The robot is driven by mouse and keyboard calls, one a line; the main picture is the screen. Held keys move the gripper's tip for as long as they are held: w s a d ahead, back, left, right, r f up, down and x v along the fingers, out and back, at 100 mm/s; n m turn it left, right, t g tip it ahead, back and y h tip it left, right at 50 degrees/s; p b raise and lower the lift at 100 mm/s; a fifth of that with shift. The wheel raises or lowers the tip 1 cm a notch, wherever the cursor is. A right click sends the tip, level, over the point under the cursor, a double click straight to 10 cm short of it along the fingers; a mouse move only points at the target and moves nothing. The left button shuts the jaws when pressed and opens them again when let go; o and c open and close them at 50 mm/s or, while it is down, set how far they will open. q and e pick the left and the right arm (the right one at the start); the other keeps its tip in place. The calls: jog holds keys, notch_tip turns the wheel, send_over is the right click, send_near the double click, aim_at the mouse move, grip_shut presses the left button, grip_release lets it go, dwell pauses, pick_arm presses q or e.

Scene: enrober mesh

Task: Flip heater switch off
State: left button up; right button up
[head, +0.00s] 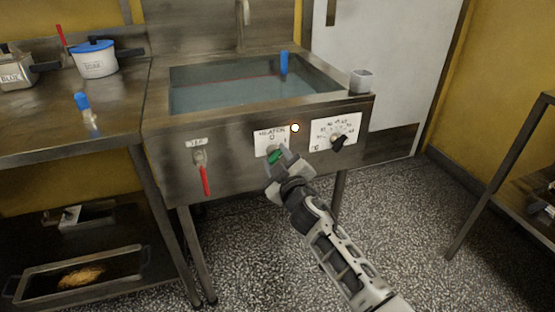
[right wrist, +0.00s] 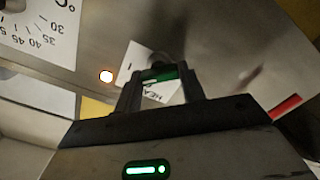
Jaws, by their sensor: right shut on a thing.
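The heater switch (head: 274,156) is a green knob on a white plate (head: 270,136) marked HEATER, on the front panel of the sink unit. My right gripper (head: 279,161) is at the switch, shut on it. The right wrist view also shows the green knob (right wrist: 163,75) between the two fingers (right wrist: 160,92), partly hidden by them. A round indicator lamp (head: 295,128) glows whitish-orange to the right of the plate and also shows in the right wrist view (right wrist: 106,76). My left gripper is not in view.
A black temperature knob (head: 339,142) on a dial plate (head: 322,128) is to the right. A red-handled valve (head: 206,180) hangs to the left. The basin (head: 220,90) above holds water and a blue-handled item (head: 284,62). A grey cup (head: 361,81) stands on the right rim.

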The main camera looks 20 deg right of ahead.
jog(key=n, duration=0.5)
jog(key=shift+f+n, duration=0.1)
jog(key=shift+n, duration=2.3)
jog(key=o, duration=1)
jog(key=s, duration=1.6)
jog(key=shift+d+p, duration=0.25)
jog(key=shift+p, duration=0.15)
